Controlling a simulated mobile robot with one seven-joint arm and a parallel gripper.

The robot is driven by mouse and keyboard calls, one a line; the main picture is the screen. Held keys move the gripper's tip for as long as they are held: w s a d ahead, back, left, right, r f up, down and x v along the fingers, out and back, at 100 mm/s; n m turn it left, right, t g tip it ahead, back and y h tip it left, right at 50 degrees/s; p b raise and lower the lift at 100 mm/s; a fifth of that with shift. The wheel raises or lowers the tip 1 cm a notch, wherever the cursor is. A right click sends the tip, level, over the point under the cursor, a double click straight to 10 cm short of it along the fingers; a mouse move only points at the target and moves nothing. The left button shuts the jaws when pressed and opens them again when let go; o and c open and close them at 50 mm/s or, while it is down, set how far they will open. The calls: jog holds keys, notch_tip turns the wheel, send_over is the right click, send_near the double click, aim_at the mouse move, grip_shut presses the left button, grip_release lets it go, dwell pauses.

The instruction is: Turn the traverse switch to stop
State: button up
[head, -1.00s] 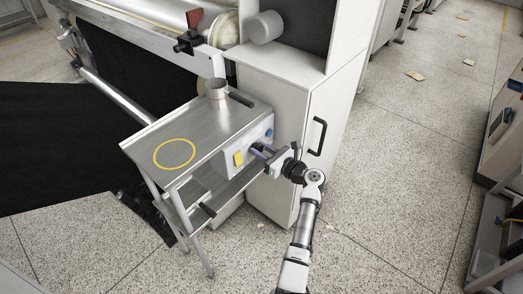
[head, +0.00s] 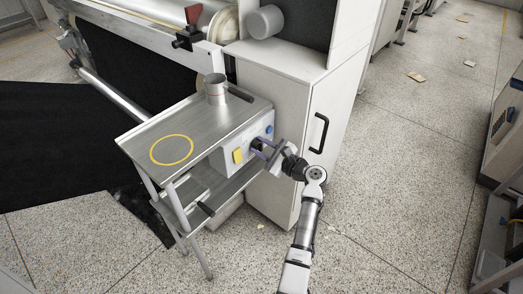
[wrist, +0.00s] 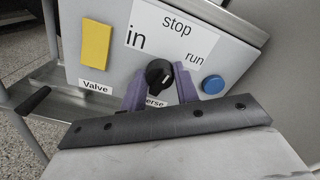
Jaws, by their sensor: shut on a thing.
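The traverse switch is a black round knob (wrist: 159,73) on a light grey control box (head: 229,154) under the metal shelf. Labels "in", "stop" and "run" are printed above it, and a label partly hidden by my gripper reads "erse". A small pale mark shows on the knob's face; I cannot tell surely which label it points to. My gripper (wrist: 159,78) has its two purple fingers on either side of the knob, shut on it. In the head view my gripper (head: 263,149) reaches the box from the right, and the fingers hide most of the knob.
A yellow square (wrist: 95,43) labelled "Valve" lies left of the knob, and a blue button (wrist: 213,84) close to the right finger. A metal cup (head: 215,91) stands on the shelf (head: 150,132). A white cabinet (head: 277,125) with a black handle stands close behind.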

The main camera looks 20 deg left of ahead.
jog(key=shift+n+b, duration=0.55)
jog(key=shift+n, duration=0.45)
jog(key=o, duration=1)
jog(key=shift+c, duration=0.2)
jog(key=shift+d, duration=0.15)
jog(key=b+v, duration=0.1)
jog(key=v, duration=1.2)
jog(key=shift+s+d, duration=0.15)
jog(key=shift+d, duration=0.2)
